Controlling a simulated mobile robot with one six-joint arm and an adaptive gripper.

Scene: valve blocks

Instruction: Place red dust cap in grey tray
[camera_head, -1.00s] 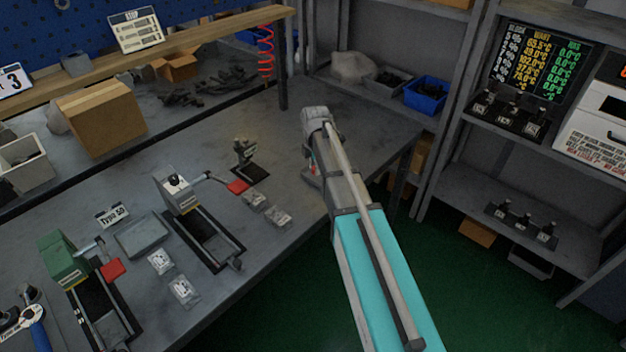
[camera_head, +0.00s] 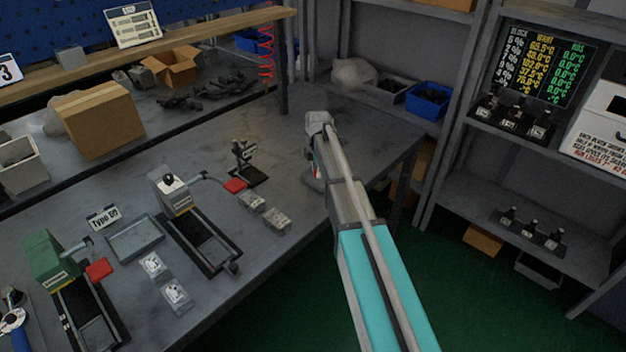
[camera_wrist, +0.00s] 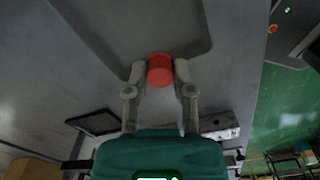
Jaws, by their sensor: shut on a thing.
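The red dust cap (camera_wrist: 159,68) is a short red cylinder in the wrist view. My gripper (camera_wrist: 160,77) is shut on it, with one fingertip on each side. In the head view my arm reaches over the right end of the bench, and it hides the fingers and the cap. The grey tray (camera_head: 136,239) is a shallow rectangular tray on the bench, in front of the "Type 09" sign and well left of my arm. It looks empty.
A small dark stand (camera_head: 244,160) is left of my arm.

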